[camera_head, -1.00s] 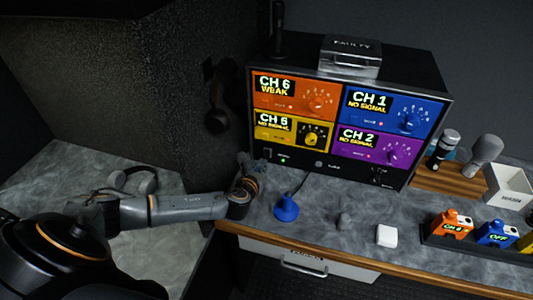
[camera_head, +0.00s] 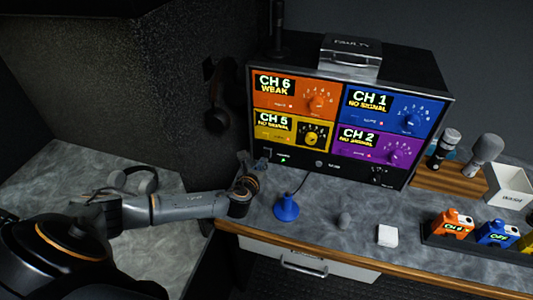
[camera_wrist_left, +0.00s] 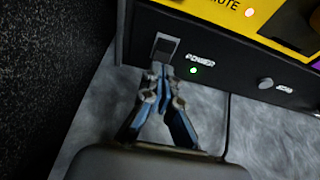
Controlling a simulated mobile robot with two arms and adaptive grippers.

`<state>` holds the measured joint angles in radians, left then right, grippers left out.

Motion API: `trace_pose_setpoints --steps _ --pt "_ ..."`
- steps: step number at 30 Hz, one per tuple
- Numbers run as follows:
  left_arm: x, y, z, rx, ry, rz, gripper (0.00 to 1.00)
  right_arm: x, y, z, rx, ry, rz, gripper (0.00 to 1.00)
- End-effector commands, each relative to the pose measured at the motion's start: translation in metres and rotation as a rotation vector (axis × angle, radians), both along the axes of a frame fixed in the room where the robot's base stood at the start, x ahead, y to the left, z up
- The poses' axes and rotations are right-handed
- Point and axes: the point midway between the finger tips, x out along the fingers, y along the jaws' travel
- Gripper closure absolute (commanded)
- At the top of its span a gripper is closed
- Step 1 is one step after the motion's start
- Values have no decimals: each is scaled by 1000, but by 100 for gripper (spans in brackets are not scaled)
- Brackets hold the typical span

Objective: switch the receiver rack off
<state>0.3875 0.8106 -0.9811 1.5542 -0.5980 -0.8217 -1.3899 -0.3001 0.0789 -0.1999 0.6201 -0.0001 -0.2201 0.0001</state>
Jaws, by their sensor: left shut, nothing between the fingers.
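The receiver rack (camera_head: 340,165) stands on the counter with orange, blue, yellow and purple channel panels, all with lit displays. Its power switch (camera_wrist_left: 164,47) is a dark rocker at the lower left of the front, beside the POWER label and a lit green light (camera_wrist_left: 193,70). The green light also shows in the head view (camera_head: 283,160). My left gripper (camera_wrist_left: 160,72) is shut and empty, its fingertips at the lower edge of the switch; I cannot tell whether they touch it. It also shows in the head view (camera_head: 255,163). My right gripper is not in view.
A blue cone-shaped object (camera_head: 287,208) with a cable stands in front of the rack. A grey lump (camera_head: 344,219) and a white block (camera_head: 387,235) lie nearby. Microphones (camera_head: 485,152) on a wooden stand and transmitter packs (camera_head: 453,225) are at the right.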

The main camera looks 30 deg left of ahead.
Motion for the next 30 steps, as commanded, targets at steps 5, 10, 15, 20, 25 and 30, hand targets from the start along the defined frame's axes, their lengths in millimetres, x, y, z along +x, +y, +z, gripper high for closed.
trace_pose_setpoints --steps 5,10,15,20,25,30 --pt "3 1 -1 -1 0 0 100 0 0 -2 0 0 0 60" --pt "5 1 -2 -1 0 -1 100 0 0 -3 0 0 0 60" --pt "7 1 -3 -1 0 -1 100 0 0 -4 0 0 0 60" --pt "10 2 -4 -1 0 -1 100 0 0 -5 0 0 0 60" --pt "12 3 -5 -1 0 0 100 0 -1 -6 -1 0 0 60" --pt "14 4 -5 -1 0 0 100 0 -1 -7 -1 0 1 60"
